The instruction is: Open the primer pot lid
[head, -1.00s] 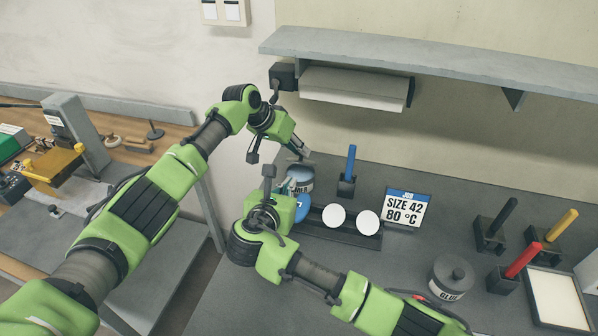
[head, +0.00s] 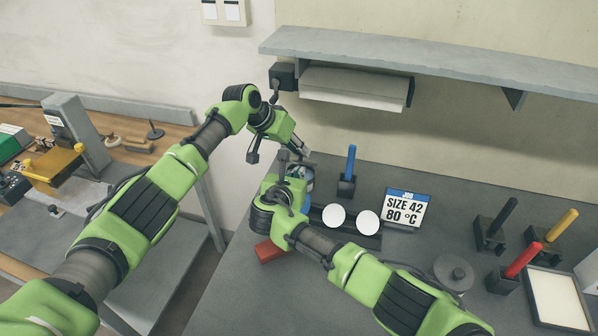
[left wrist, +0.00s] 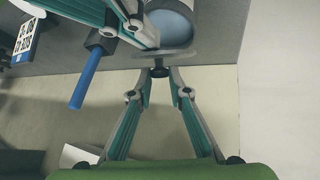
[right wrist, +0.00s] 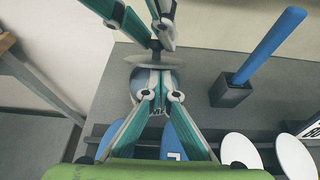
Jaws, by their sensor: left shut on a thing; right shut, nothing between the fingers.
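The primer pot (left wrist: 170,24) shows blue inside its rim in the left wrist view. Its grey disc lid (left wrist: 185,54) is off the rim, just above and beside the pot, with its knob between the fingertips of my left gripper (left wrist: 160,72). The lid also shows in the right wrist view (right wrist: 138,60). My right gripper (right wrist: 157,88) is shut and empty, its fingertips right at the pot's near side; I cannot tell whether they touch it.
A blue-handled tool in a black holder (head: 347,184) stands close right of the pot. White discs (head: 334,217) on a rack, a size sign (head: 406,208), a glue pot (head: 453,271) and a red block (head: 268,251) share the bench. A shelf (head: 430,65) overhangs the back.

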